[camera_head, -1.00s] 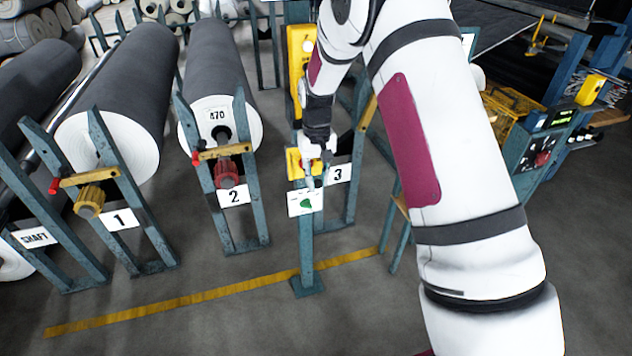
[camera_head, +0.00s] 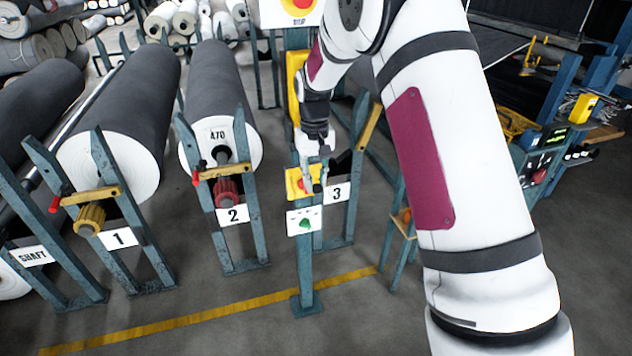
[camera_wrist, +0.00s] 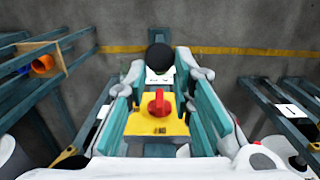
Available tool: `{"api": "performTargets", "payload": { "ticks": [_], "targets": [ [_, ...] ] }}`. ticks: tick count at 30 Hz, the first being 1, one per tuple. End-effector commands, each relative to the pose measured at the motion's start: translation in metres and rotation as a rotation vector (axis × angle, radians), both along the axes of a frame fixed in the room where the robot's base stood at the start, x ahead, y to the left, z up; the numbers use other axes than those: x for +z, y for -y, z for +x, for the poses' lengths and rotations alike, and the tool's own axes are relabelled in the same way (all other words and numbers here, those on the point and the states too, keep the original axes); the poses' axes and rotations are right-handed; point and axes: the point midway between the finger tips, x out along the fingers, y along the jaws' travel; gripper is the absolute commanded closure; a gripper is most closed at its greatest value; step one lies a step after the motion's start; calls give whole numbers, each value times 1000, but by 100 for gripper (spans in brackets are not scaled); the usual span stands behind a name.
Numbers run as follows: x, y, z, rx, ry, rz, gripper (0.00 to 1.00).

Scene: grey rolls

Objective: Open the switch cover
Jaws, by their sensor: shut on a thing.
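The yellow switch box (camera_head: 294,186) is on a teal post in the head view. In the wrist view, the box (camera_wrist: 142,123) carries a red rotary switch (camera_wrist: 160,103). My gripper (camera_head: 316,182) is at the box's front. In the wrist view, my gripper (camera_wrist: 161,80) has its teal finger pads on both sides of the switch. It is shut on the switch cover, whose faces are hard to make out. A black ball-shaped part (camera_wrist: 160,57) shows between the fingertips. My fingers partly hide the box in the head view.
Big grey rolls (camera_head: 118,125) in teal stands are to the left. A red stop button (camera_head: 302,3) is above. A machine panel (camera_head: 540,160) is at right. The floor in front is clear.

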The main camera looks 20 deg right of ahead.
Motion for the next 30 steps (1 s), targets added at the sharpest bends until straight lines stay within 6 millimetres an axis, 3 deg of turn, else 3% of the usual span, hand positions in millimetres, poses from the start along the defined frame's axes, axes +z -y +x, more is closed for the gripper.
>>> {"api": "performTargets", "payload": {
  "ticks": [1, 20, 21, 23, 30],
  "targets": [
    [4, -1, 7, 1, 22, 0, 100],
    [3, 0, 7, 1, 20, 0, 100],
    [3, 0, 7, 1, 20, 0, 70],
    [3, 0, 6, 1, 18, 0, 58],
    [2, 0, 4, 1, 11, 0, 58]
  ]
}}
